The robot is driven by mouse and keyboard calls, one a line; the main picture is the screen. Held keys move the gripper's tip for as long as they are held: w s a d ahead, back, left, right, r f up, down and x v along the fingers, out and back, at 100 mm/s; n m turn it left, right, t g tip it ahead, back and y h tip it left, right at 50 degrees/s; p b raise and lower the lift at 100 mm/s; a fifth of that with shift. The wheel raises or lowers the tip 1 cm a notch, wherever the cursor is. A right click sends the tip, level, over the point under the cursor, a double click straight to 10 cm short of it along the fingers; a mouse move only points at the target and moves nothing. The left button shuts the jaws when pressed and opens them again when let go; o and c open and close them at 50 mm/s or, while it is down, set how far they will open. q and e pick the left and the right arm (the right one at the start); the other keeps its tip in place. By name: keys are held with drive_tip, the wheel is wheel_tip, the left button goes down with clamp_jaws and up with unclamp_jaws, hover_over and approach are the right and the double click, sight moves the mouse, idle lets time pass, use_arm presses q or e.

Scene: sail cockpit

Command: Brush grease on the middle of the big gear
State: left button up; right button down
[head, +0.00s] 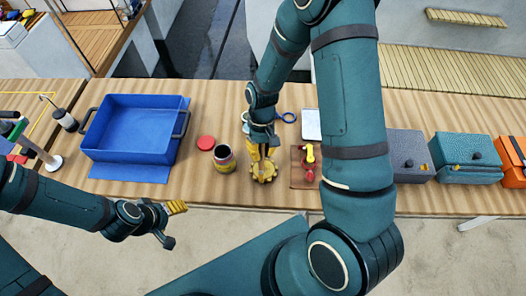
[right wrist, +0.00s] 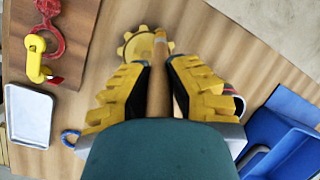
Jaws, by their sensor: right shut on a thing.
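The big yellow gear (head: 264,174) lies on the wooden bench and also shows at the top of the right wrist view (right wrist: 130,46). My right gripper (head: 260,152) is above it, shut on the brush (right wrist: 158,78), whose wooden handle runs between the yellow fingers. The brush tip reaches over the gear's edge area in the wrist view; whether it touches the gear I cannot tell. An open jar (head: 224,164) with dark contents stands left of the gear, its red lid (head: 206,142) beside it. My left gripper (head: 171,223) is empty at the bench's front, its fingers apart.
A blue bin (head: 130,156) stands left on the bench. A brown board (head: 298,180) with red and yellow parts lies right of the gear. Behind it are a white tray (head: 312,124) and a blue ring (head: 289,118). Several boxes, including a teal one (head: 467,172), stand at right.

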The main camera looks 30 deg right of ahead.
sight(261, 145)
wheel_tip(261, 145, up, 3)
drive_tip(key=shift+f+p, duration=0.1)
drive_tip(key=shift+p, duration=0.55)
drive_tip(key=shift+w+d+r+p, duration=0.15)
drive_tip(key=shift+r+p, duration=0.4)
drive_tip(key=shift+r, duration=0.15)
drive_tip(key=shift+r+p, duration=0.55)
drive_tip(key=shift+r, duration=0.25)
drive_tip(key=shift+r+p, duration=0.35)
drive_tip(key=shift+r, duration=0.8)
drive_tip(key=shift+s+d+f+b, duration=0.35)
drive_tip(key=shift+s+d+f, duration=0.05)
drive_tip(key=shift+d, duration=0.1)
